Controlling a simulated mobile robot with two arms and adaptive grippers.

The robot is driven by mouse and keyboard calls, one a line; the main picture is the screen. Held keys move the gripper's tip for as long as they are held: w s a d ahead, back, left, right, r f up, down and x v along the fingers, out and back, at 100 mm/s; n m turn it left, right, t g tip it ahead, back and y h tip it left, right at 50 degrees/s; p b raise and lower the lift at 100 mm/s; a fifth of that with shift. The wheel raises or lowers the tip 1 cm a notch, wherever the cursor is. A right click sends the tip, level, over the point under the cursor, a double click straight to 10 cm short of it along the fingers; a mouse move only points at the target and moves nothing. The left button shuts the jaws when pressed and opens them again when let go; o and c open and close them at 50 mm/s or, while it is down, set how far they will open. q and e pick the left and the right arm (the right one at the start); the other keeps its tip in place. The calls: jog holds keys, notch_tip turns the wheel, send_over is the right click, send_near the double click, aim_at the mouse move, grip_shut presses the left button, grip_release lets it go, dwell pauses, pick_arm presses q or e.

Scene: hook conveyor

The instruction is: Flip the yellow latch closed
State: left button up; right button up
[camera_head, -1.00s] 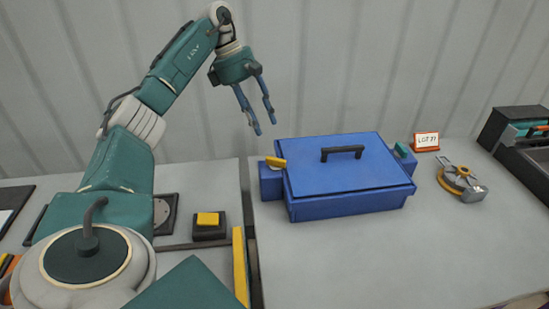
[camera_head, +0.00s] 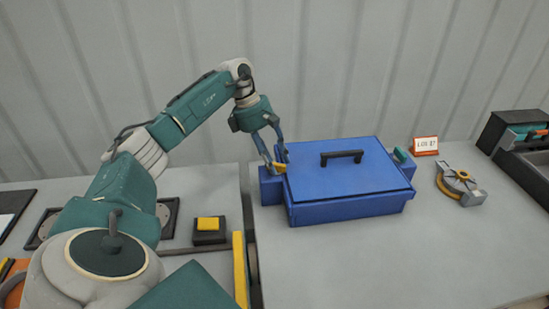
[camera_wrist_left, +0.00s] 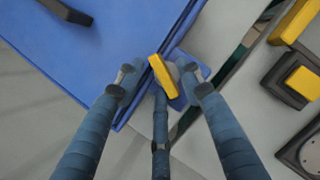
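The yellow latch (camera_head: 280,167) is a short bar on the left side of the blue box (camera_head: 345,212), at the lid's edge. The box's lid, with a black handle (camera_head: 342,155), lies down on it. My left gripper (camera_head: 276,160) is just above the latch with fingers pointing down. In the left wrist view, the yellow latch (camera_wrist_left: 162,76) lies between the spread fingers (camera_wrist_left: 158,90). The fingers look open; I cannot tell whether one touches the latch. A teal latch (camera_head: 401,154) is on the box's right side. My right gripper is not in view.
A black block with a yellow button (camera_head: 208,223) stands left of the box, beside a yellow strip (camera_head: 240,265). A LOT sign (camera_head: 426,145) and a grey and orange ring-shaped part (camera_head: 460,185) lie to the right. The grey table in front of the box is clear.

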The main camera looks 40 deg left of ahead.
pick_arm(q)
grip_shut()
jog(key=shift+s+a+f+n, duration=0.1)
jog(key=shift+n, duration=0.3)
jog(key=shift+s+n+t+y+b, duration=0.1)
jog(key=shift+n+t+y+b, duration=0.3)
jog(key=shift+n+b, duration=0.5)
jog(key=shift+n+t+y, duration=0.3)
jog(key=shift+n, duration=1.2)
grip_release()
jog(key=shift+r, duration=0.2)
